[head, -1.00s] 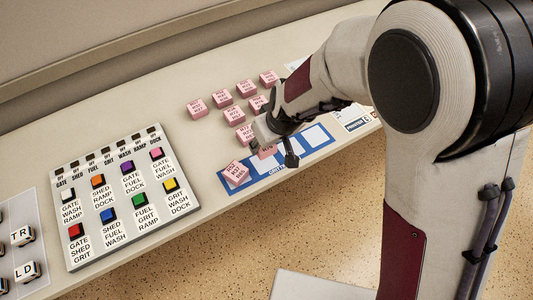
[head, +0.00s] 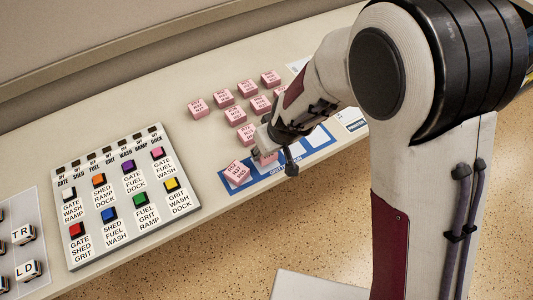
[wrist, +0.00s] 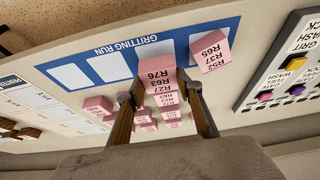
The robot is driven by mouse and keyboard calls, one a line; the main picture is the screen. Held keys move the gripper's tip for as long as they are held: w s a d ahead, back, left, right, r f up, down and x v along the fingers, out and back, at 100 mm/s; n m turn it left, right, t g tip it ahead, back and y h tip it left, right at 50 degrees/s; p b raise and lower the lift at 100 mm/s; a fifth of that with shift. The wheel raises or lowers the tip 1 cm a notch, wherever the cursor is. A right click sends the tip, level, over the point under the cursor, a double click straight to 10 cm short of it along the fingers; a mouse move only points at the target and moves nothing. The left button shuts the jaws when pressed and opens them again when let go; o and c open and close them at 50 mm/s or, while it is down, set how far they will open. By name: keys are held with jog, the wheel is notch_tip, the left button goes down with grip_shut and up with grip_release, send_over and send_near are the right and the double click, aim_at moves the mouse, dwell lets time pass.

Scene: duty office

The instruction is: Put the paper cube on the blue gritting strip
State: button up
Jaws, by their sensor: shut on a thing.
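The blue gritting strip (head: 318,137), marked with white squares, lies along the table's front edge. In the wrist view the strip (wrist: 92,52) reads "GRITTING RUN". My gripper (head: 268,150) is shut on a pink paper cube (head: 268,158) over the strip. In the wrist view this cube (wrist: 156,73) sits between the fingertips, with R76 and R63 legible, and overlaps a white square. Whether it touches the strip, I cannot tell. Another pink cube (head: 237,173) sits tilted on the strip's left end; it also shows in the wrist view (wrist: 211,50).
Several pink cubes (head: 222,97) stand in rows behind the strip. A button panel (head: 125,190) with coloured keys lies to the left. A printed card (head: 352,119) is beyond the strip's right end. The table ends just in front of the strip.

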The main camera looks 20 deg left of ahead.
jog(key=shift+f, duration=1.25)
jog(key=shift+f, duration=0.25)
jog(key=o, duration=1.1)
jog(key=shift+r, duration=0.2)
jog(key=shift+s+d+r, duration=0.15)
jog(key=shift+s+r, duration=0.05)
jog(key=shift+r, duration=0.5)
jog(key=v, duration=1)
jog(key=shift+r, duration=0.2)
jog(key=shift+s+d, duration=0.1)
jog(key=shift+d, duration=0.05)
